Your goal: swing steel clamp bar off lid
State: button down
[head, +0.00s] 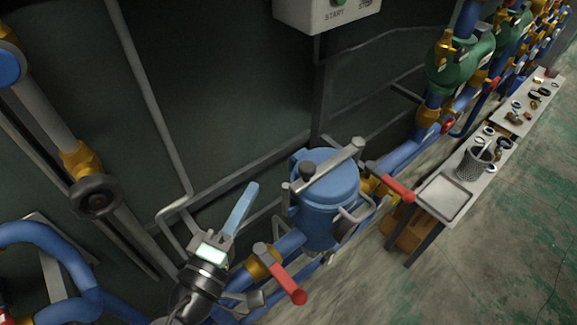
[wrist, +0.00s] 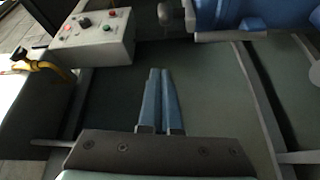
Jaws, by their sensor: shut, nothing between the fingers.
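The blue canister (head: 322,215) stands upright in the pipe line in the head view, with its round blue lid (head: 335,185) on top. My gripper (head: 254,187) is to the left of the canister, apart from the bar. Its blue fingers are together and empty, also in the wrist view (wrist: 161,72). A blue body (wrist: 237,14) with a grey rod shows at the top right of the wrist view; I cannot tell which part it is.
Red-handled valves (head: 284,282) (head: 392,184) flank the canister. A control box (head: 325,12) hangs above, also in the wrist view (wrist: 95,36). A bench (head: 432,212) with a tray (head: 445,197) and a mesh cup (head: 473,163) stands at right. Open floor lies beyond it.

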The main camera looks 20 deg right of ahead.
jog(key=shift+w+d+p, duration=0.2)
jog(key=shift+w+d, duration=0.45)
jog(key=shift+d, duration=0.8)
jog(key=shift+w+d+p, duration=0.15)
jog(key=shift+w+d, duration=0.55)
jog(key=shift+d, duration=0.75)
jog(key=shift+w+d+p, duration=0.2)
jog(key=shift+w+d, duration=0.45)
jog(key=shift+d, duration=0.8)
jog(key=shift+s, duration=0.1)
